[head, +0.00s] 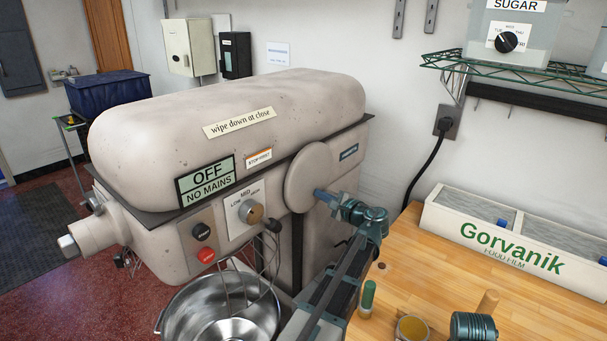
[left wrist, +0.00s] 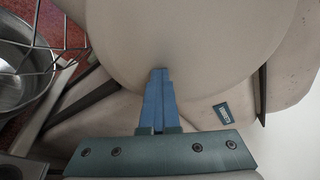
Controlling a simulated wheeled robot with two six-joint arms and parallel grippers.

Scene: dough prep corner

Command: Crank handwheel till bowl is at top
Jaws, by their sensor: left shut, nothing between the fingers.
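The large beige mixer (head: 225,130) carries a round, pale disc (head: 310,178) on its side, which looks like the handwheel. No crank knob shows on it. The steel bowl (head: 180,311) sits low under the mixer head, with a wire whisk (head: 228,292) reaching into it. My left gripper (head: 318,191) is shut and empty, its blue fingertips at the disc's lower right edge. In the left wrist view the shut fingers (left wrist: 160,72) point at the disc (left wrist: 185,35); I cannot tell whether they touch it. The bowl (left wrist: 15,70) shows there at left.
A wooden counter (head: 425,270) at right holds a food film box (head: 500,235), a green-capped peg (head: 367,298) and a small round jar (head: 411,328). A black cable (head: 428,170) hangs at the wall. A wire shelf (head: 520,72) holds a sugar bin (head: 515,25).

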